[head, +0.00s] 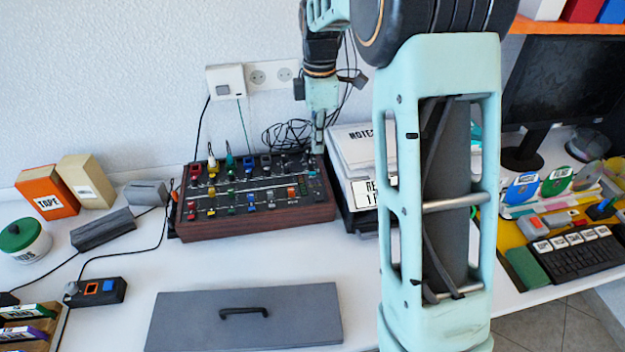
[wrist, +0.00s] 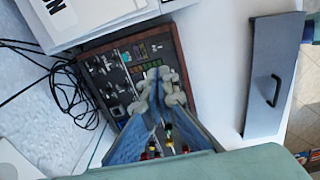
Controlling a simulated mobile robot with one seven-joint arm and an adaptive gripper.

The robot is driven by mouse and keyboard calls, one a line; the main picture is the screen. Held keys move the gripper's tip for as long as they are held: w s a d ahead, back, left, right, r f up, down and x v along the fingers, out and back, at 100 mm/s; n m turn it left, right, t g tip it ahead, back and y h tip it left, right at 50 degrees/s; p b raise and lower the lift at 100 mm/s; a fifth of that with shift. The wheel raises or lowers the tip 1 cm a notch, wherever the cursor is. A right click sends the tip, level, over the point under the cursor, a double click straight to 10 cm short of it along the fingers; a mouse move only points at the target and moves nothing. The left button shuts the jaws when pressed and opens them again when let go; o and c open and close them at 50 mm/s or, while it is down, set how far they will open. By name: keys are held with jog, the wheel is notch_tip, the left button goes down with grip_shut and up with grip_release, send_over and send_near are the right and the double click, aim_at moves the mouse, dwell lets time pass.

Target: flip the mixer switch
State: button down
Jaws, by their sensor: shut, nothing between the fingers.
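The mixer (head: 252,226) is a dark panel in a brown wooden case, with rows of coloured knobs and sliders. It sits on the white table against the wall, left of centre in the head view. The mixer (wrist: 104,72) also shows in the wrist view, partly covered by my fingers. My gripper (head: 319,150) points down at the mixer's back right corner in the head view. In the wrist view my gripper (wrist: 160,78) is shut, with nothing held, over the panel. Whether the tips touch the panel, I cannot tell. I cannot make out which control is the switch.
Stacked papers and boxes (head: 352,150) stand close to the mixer's right. Black cables (head: 288,134) lie behind it. A grey lid with a handle (head: 245,330) lies in front. A small button box (head: 100,291) is at front left. White table between them is clear.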

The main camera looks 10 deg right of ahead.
aim_at(317, 193)
jog(key=shift+d+f, duration=0.1)
dwell(0.3)
notch_tip(317, 193, down, 13)
jog(key=shift+f+b, duration=0.15)
jog(key=shift+b, duration=0.25)
jog(key=shift+f, duration=0.35)
